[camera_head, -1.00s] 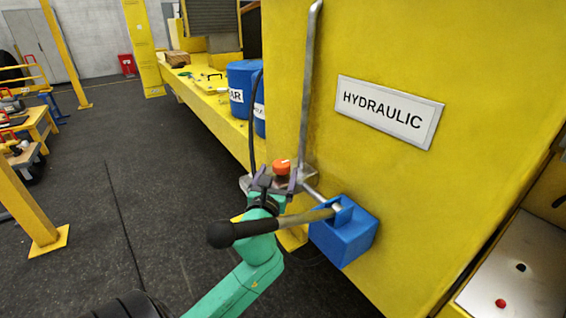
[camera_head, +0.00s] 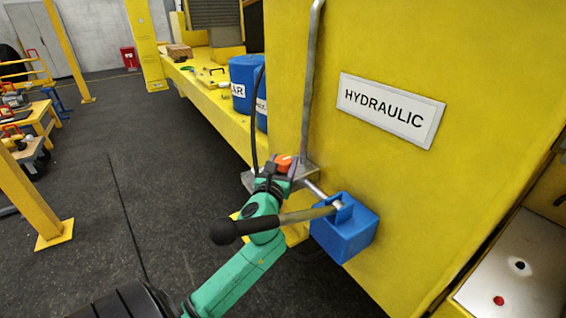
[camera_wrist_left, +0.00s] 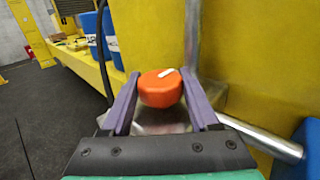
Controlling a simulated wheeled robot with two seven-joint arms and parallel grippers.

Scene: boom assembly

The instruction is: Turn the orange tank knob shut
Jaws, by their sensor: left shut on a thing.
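The orange tank knob (camera_head: 283,161) sits on a grey metal plate (camera_head: 301,174) at the side of the yellow machine. In the left wrist view, the knob (camera_wrist_left: 160,90) shows as a round orange cap with a white mark on top. My left gripper (camera_head: 275,172) is at the knob. In the left wrist view, its purple fingers (camera_wrist_left: 160,84) stand on either side of the knob, shut on it. The finger contact is partly hidden in the head view. My right gripper is not in view.
A grey pipe (camera_head: 308,95) rises behind the knob. A HYDRAULIC sign (camera_head: 391,109) is on the yellow wall. Blue barrels (camera_head: 243,75) stand behind.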

